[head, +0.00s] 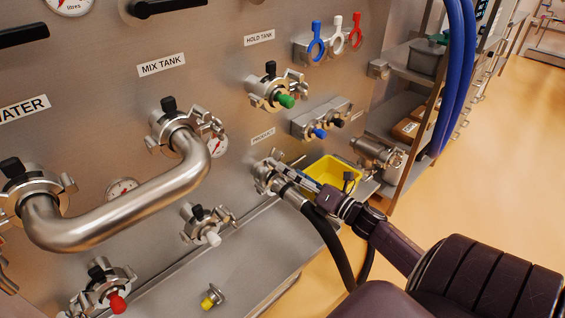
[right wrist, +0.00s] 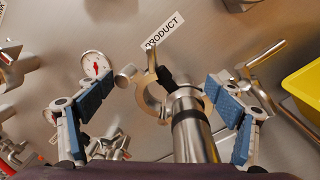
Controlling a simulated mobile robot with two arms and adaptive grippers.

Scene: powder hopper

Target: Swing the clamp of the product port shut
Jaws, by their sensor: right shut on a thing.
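The product port (head: 266,176) is low on the steel panel, below its PRODUCT label (head: 263,136). A steel hose end (head: 292,196) with a black hose (head: 335,245) is at the port; it also shows in the right wrist view (right wrist: 190,130). The port's clamp (right wrist: 148,98) shows as a curved steel jaw standing out to the left of the hose end. My left gripper is not in view.
A yellow bin (head: 332,172) is close right of the port. A bent steel pipe (head: 130,212) joins two ports at left. Capped ports with green (head: 286,101), white (head: 213,239) and red (head: 117,302) ends surround the area.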

